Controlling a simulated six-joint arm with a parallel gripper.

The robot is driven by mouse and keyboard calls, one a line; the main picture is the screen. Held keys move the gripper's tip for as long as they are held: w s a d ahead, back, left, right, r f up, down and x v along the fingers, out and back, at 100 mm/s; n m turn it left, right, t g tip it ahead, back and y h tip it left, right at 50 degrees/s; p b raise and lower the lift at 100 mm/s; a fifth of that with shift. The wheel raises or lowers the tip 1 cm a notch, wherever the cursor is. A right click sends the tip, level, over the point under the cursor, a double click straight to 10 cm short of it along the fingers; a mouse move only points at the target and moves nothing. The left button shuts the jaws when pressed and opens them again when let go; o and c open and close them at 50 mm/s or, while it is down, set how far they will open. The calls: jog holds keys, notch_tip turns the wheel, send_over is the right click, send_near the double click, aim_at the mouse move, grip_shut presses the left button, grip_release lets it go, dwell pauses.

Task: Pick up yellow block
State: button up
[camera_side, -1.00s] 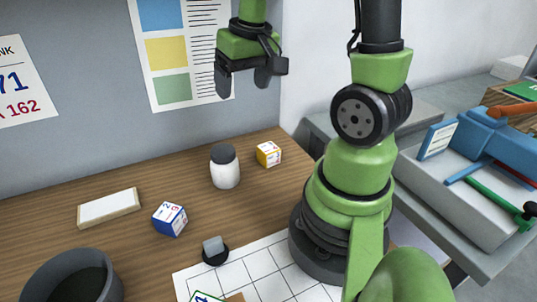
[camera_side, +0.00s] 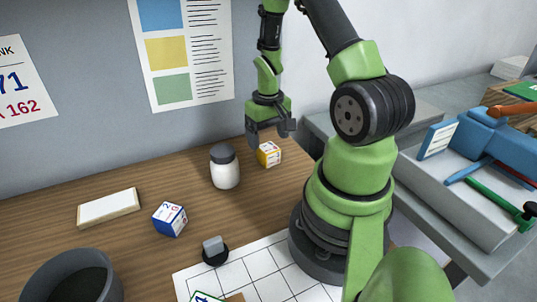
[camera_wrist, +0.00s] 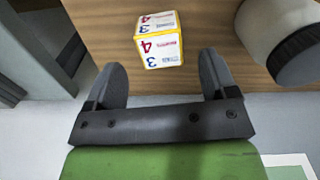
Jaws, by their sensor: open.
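The yellow block (camera_side: 269,154) is a small cube with yellow edges and white printed faces. It sits on the wooden table near the back right edge. My gripper (camera_side: 270,140) is above it in the side view, fingers pointing down. In the wrist view the block (camera_wrist: 158,40) lies beyond and between the open fingertips of my gripper (camera_wrist: 160,72), and nothing is between the fingers. The block appears apart from both fingers. I cannot tell the exact height of the gripper over it.
A white jar with a dark lid (camera_side: 225,167) stands just left of the block; it also shows at right in the wrist view (camera_wrist: 280,35). A blue block (camera_side: 170,219), a pale slab (camera_side: 108,207) and a dark pot (camera_side: 72,278) are further left. The wall (camera_side: 80,80) rises behind.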

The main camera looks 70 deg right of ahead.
aim_at(268, 146)
jog(key=shift+w+f, duration=0.1)
jog(key=shift+f, duration=1.8)
jog(key=shift+d, duration=0.1)
jog(key=c, duration=1)
jog(key=shift+r, duration=0.1)
